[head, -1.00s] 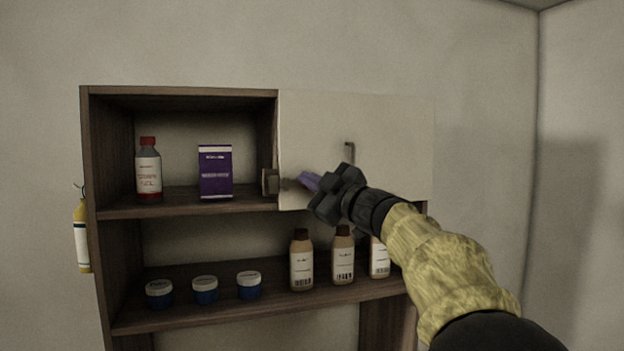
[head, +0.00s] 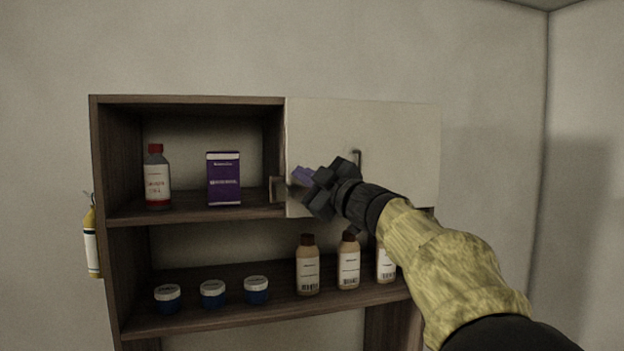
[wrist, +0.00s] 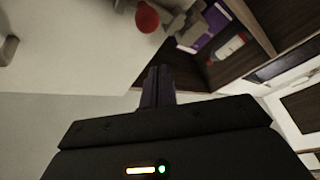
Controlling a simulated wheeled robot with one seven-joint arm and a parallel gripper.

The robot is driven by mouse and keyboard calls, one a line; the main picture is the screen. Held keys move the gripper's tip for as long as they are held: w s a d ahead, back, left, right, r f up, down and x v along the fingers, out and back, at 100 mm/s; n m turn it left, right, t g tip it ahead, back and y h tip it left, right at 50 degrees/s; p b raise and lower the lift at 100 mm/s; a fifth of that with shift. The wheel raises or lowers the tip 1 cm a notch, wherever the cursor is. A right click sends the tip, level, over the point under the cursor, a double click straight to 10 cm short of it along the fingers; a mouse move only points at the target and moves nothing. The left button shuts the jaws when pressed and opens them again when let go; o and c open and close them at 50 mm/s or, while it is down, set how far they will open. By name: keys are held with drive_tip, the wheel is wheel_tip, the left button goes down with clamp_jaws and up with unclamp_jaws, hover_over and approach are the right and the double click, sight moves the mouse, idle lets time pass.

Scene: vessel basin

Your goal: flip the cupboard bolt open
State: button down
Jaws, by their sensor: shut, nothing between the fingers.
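The white cupboard door (head: 400,130) is closed over the right half of the upper shelf. The bolt (head: 278,190) sits at the door's left edge, partly hidden by my gripper in the head view. In the wrist view its bracket (wrist: 190,27) and a round red knob (wrist: 147,17) show near the top, beyond my fingertips. My gripper (head: 303,176) is shut and empty, its purple fingers in front of the door just right of the bracket. The shut fingers also show in the wrist view (wrist: 158,85). I cannot tell whether they touch the bolt.
A door handle (head: 357,160) stands out behind my gripper. A red-capped bottle (head: 157,180) and purple box (head: 224,180) stand on the open upper shelf. Blue jars (head: 213,294) and brown bottles (head: 308,268) stand below. A yellow cylinder (head: 92,240) hangs at the left side.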

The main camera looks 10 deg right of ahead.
drive_tip(key=b+v, duration=0.4)
drive_tip(key=v, duration=0.6)
drive_tip(key=shift+d+f, duration=0.15)
drive_tip(key=shift+w, duration=0.1)
